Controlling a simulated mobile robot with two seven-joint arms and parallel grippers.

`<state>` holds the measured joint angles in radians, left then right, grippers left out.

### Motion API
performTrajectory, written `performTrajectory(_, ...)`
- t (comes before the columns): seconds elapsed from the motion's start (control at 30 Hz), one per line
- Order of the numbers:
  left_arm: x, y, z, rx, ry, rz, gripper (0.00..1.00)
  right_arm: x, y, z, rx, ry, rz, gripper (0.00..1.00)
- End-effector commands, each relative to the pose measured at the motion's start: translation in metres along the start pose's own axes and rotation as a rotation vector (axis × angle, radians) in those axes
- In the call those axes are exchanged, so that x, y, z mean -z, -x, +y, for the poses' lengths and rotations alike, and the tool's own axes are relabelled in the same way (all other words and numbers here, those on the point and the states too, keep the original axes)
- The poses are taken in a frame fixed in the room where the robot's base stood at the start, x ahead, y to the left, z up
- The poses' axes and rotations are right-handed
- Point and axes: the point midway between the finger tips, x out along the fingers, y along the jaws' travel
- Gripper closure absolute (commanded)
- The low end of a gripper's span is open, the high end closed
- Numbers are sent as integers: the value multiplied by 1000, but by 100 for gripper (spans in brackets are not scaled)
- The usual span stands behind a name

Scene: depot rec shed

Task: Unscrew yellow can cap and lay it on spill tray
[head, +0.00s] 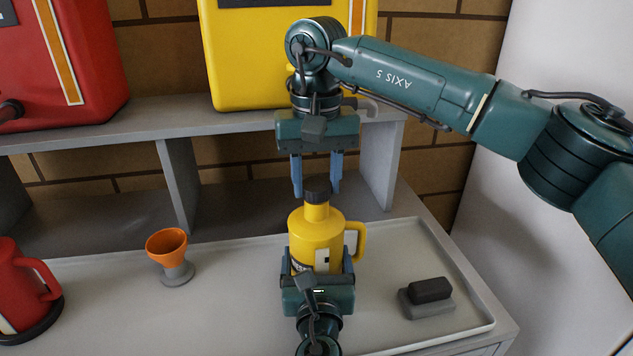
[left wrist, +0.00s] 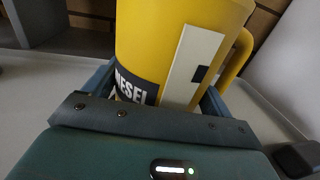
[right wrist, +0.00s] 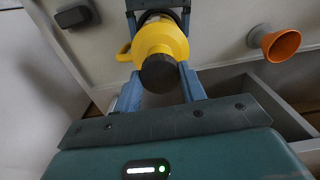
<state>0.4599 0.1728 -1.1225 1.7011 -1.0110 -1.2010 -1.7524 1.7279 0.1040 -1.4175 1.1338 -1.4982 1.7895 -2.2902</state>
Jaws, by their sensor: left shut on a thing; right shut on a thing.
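The yellow can (head: 316,238) stands upright on the pale spill tray (head: 397,250), with its handle to the right. My left gripper (head: 318,272) is shut around the can's body from the front; the can's "DIESEL" label shows in the left wrist view (left wrist: 185,60). A dark cap (head: 318,188) sits on the can's neck. My right gripper (head: 317,190) points down from above and is shut on the cap, one finger on each side. The right wrist view shows the cap (right wrist: 159,73) between the blue fingers, over the can's neck.
An orange funnel (head: 167,247) stands on a grey holder at the left. A red can (head: 22,290) is at the far left. A dark block on a grey base (head: 430,291) lies at the tray's right. A grey shelf (head: 240,122) with larger cans rises behind. Bare tray lies between funnel and yellow can.

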Motion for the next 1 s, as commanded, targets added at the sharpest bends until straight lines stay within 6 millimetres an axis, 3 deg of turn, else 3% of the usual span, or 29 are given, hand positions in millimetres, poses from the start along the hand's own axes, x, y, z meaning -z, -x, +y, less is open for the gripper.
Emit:
performTrajectory(0.43,0,0,0,0,-1,1,80,0,4,0,-1,1,0,86)
performTrajectory(0.77,1,0,0,0,-1,1,80,0,40,-1,0,0,2,86)
performTrajectory(0.97,0,0,0,0,-1,1,80,0,42,0,0,1,-1,86)
performTrajectory(1.0,0,0,0,0,-1,1,15,0,42,0,0,1,-1,86)
